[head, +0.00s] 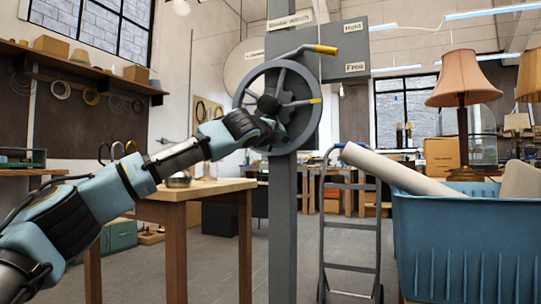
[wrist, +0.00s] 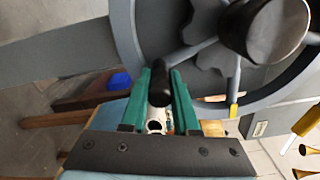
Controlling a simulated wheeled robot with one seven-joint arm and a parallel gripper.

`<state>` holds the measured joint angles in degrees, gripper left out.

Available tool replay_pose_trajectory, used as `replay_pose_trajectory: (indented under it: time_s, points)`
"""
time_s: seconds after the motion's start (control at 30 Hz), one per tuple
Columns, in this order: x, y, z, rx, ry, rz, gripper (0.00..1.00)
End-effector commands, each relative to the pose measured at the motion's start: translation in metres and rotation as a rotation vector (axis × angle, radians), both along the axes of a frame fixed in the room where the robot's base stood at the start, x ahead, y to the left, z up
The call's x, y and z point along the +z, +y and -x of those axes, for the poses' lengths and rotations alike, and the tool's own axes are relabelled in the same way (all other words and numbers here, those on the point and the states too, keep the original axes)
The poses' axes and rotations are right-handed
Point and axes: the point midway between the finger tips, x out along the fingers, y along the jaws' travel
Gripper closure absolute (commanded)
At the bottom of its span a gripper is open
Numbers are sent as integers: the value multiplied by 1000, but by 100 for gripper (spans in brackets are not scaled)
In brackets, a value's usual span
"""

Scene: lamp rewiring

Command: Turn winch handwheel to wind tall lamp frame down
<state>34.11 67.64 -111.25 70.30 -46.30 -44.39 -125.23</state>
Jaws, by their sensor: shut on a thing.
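The winch handwheel (head: 239,98) is a grey spoked ring with a dark hub, mounted on a grey upright post (head: 283,220). In the wrist view its rim (wrist: 126,38) and black hub (wrist: 270,28) fill the top. My gripper (head: 262,132) is at the wheel's lower left in the head view and hides part of the rim. In the wrist view its green fingers (wrist: 161,88) are closed around a dark handle knob (wrist: 160,80) at the wheel's rim. I cannot pick out the tall lamp frame for sure.
A wooden table (head: 215,188) stands close on the left under my arm. A hand truck (head: 350,230) and a blue crate (head: 465,250) stand on the right.

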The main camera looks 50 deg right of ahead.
Motion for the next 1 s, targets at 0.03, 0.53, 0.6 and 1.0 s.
replay_pose_trajectory:
  time_s: [0.03, 0.53, 0.6, 1.0]
  points:
    - [-2, -2, 6, -2, 43, 14, 100]
    - [26, -10, 37, 1, 210, 58, 100]
    - [29, -10, 39, 1, 210, 59, 100]
    - [35, -11, 43, 3, 208, 59, 100]
